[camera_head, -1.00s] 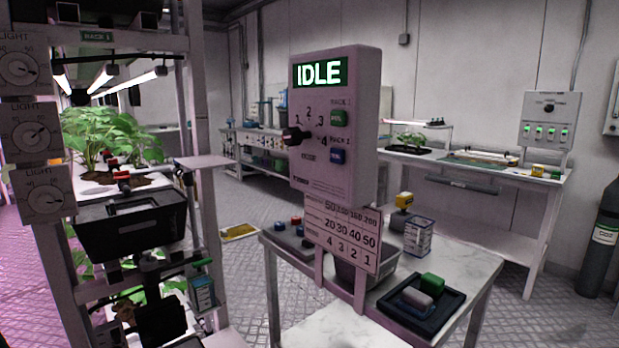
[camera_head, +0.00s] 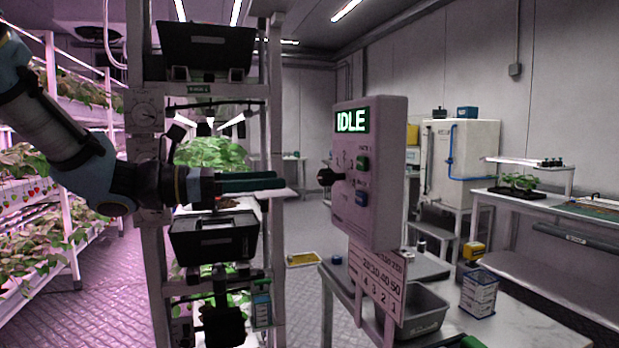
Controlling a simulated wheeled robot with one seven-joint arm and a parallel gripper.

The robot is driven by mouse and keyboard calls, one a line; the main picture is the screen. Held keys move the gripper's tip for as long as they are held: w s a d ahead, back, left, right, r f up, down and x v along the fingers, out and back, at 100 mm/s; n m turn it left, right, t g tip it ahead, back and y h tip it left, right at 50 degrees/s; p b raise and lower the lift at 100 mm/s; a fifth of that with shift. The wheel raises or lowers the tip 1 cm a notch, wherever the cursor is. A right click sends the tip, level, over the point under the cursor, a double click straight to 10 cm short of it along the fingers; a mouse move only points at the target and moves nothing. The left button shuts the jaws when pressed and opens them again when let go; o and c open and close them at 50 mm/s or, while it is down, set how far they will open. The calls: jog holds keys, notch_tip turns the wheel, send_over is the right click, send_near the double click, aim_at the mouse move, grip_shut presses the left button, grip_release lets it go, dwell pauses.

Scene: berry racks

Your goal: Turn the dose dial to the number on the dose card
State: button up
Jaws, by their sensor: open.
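The dose panel (camera_head: 371,215) is a pale box on posts, its green screen reading IDLE. The black dose dial (camera_head: 327,177) sticks out from its front face, which I see at a slant; the numbers round it are too small to read. My gripper (camera_head: 281,181) comes in from the left at about dial height. It is open and empty, pointing right, apart from the dial.
Green and blue buttons (camera_head: 362,163) sit on the panel's face beside the dial. A rack with black trays (camera_head: 213,238) stands behind my gripper. A table below the panel carries a grey bin (camera_head: 425,318) and a labelled box (camera_head: 478,293). The space between gripper and dial looks clear.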

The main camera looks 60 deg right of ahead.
aim_at(320, 178)
jog(key=p+x, duration=0.2)
jog(key=x, duration=0.8)
jog(key=shift+d+p, duration=0.2)
jog(key=shift+p, duration=0.15)
jog(key=shift+c, duration=0.4)
grip_shut()
